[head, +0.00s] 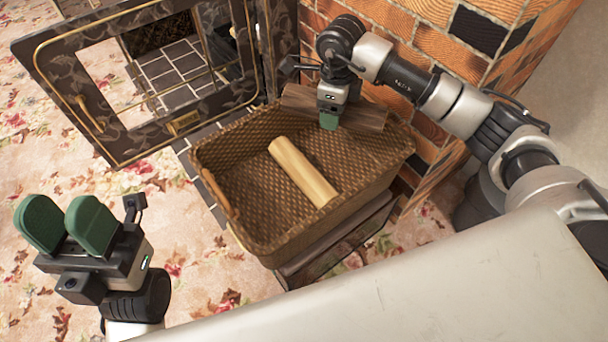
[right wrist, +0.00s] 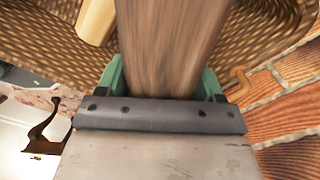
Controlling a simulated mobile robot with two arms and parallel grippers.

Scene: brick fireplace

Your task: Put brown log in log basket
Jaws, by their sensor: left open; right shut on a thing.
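The brown log (head: 362,116) is dark and squared, held crosswise at the far side of the log basket. The basket (head: 335,222) is brown wicker and open at the top. My right gripper (head: 329,121) is shut on the brown log near its middle. In the right wrist view the log (right wrist: 170,45) sits between the green fingers, with basket weave behind it. I cannot tell whether the log touches the basket. My left gripper (head: 66,222) is open and empty, left of the basket above the carpet.
A pale log (head: 303,172) lies in the basket; it also shows in the right wrist view (right wrist: 96,20). A brick wall (head: 430,55) stands behind and right. An open fireplace door (head: 60,45) stands at left. Flowered carpet (head: 110,185) is clear at left.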

